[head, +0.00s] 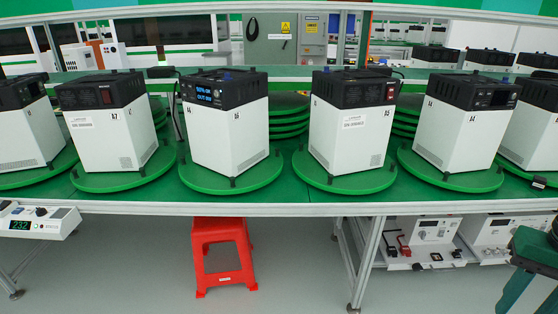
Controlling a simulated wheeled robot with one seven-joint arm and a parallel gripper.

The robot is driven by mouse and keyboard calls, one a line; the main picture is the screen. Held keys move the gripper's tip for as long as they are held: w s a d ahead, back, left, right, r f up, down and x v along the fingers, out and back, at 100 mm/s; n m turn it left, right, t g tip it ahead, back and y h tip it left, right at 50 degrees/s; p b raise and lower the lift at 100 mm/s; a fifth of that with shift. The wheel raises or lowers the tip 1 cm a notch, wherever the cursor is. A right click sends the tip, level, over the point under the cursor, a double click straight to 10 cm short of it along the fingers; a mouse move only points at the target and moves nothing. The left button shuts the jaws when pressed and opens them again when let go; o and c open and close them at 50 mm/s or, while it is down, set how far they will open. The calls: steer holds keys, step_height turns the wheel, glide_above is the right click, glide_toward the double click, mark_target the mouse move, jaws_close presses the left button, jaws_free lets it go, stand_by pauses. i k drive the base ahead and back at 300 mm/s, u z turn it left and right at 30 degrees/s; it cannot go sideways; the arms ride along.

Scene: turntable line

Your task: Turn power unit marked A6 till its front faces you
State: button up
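The power unit that seems to be marked A6 (215,138) is a white box with a black top, left of centre in the head view. Its small marks are hard to read. It stands upright on a round green turntable (230,187). A lit blue display (208,93) is on its wider visible face, which is turned toward the front left.
Similar units stand on their own turntables at left (105,140) and right (345,140), close beside it. The green bench (290,203) has a pale front edge. A red stool (222,255) stands beneath it.

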mark_target(201, 179)
steer(key=z, duration=0.1)
steer(key=k, duration=0.2)
steer(key=u, duration=0.9)
steer(key=i, duration=2.2)
steer(key=z, duration=0.7)
